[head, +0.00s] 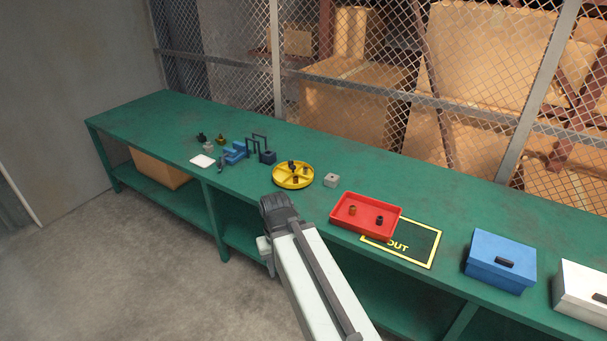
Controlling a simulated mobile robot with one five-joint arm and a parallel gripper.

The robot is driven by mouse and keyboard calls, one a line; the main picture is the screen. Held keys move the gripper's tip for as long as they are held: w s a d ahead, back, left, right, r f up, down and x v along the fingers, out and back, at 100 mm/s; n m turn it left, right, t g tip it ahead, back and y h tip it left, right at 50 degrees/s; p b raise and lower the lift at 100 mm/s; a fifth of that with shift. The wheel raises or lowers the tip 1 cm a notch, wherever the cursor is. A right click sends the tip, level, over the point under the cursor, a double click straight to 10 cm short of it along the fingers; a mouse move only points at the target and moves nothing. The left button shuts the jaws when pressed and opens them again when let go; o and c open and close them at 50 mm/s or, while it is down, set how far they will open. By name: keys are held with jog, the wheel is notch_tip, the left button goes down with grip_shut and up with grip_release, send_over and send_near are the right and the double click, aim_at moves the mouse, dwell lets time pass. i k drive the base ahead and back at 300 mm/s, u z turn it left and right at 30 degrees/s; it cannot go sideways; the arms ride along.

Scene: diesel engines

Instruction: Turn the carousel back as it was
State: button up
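The carousel (281,182) is a round yellow tray with raised dividers, lying flat on the green bench left of the middle. Several small dark and brownish parts stand in its compartments. My gripper (276,200) is at the bench's front edge, just below and left of the carousel in the picture, and looks apart from it. The gripper is seen from behind, dark grey at the end of my pale arm. Its fingertips are too small and turned away to show whether they are open. No held thing is visible.
A red tray (349,225) with two small parts overlaps a yellow-framed mat (425,254) marked "OUT". A grey block (331,180) stands right of the carousel. Blue fixtures (236,153) and a white pad (202,161) lie left. Blue (500,258) and white (580,290) boxes stand right. Mesh fence (365,85) closes the back.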

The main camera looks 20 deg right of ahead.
aim_at(282, 176)
jog(key=u, duration=0.4)
jog(key=i, duration=0.95)
jog(key=u, duration=0.25)
jog(key=i, duration=1.15)
jog(key=z, duration=0.4)
jog(key=k, duration=0.8)
jog(key=z, duration=0.15)
jog(key=i, duration=0.85)
